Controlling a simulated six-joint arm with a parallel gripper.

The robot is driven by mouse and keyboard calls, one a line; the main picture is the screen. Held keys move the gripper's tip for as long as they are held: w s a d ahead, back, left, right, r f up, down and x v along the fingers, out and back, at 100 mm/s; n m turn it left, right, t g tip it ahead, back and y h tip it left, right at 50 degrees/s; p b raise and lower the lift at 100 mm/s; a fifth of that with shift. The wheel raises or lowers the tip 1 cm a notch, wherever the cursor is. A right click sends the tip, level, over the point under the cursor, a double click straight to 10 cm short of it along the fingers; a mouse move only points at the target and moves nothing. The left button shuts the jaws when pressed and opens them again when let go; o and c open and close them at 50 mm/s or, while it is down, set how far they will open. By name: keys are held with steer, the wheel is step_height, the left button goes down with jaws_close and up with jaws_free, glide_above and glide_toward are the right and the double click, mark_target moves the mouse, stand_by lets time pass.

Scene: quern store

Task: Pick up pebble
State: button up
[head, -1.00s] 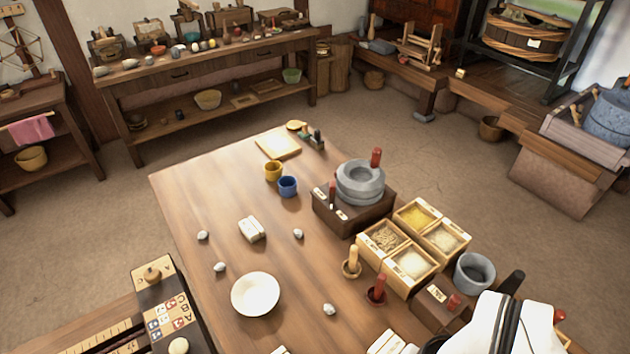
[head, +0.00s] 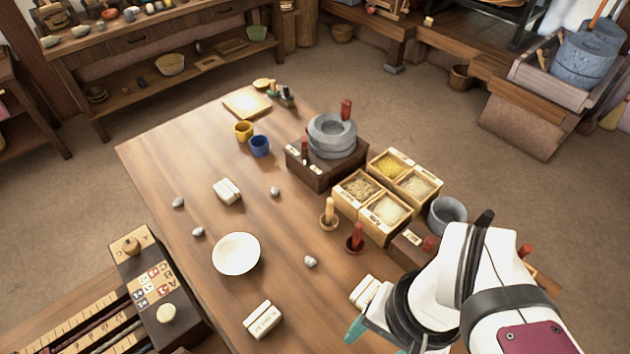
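Several small grey-white pebbles lie apart on the wooden table (head: 180,275). One pebble (head: 311,261) is right of the white bowl (head: 236,254), and another pebble (head: 275,191) is farther back near the table's middle. Two more are on the left, an upper pebble (head: 178,202) and a lower pebble (head: 198,231). My gripper (head: 356,330) shows only as a teal tip at the bottom, in front of the nearest pebble and right of it. The rest of it is hidden by the arm or cut off by the frame, so its opening does not show.
Right of the pebbles stand a yellow peg (head: 329,213), a red peg (head: 355,238), grain boxes (head: 387,219) and a stone quern (head: 332,136). Yellow (head: 243,131) and blue (head: 260,146) cups stand behind. The table's middle is mostly clear.

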steer(key=n+h, duration=0.2)
steer(key=n, duration=1.4)
glide_above(311, 260)
step_height(311, 260, down, 6)
step_height(311, 260, down, 16)
steer(key=shift+r, duration=0.25)
jaws_close()
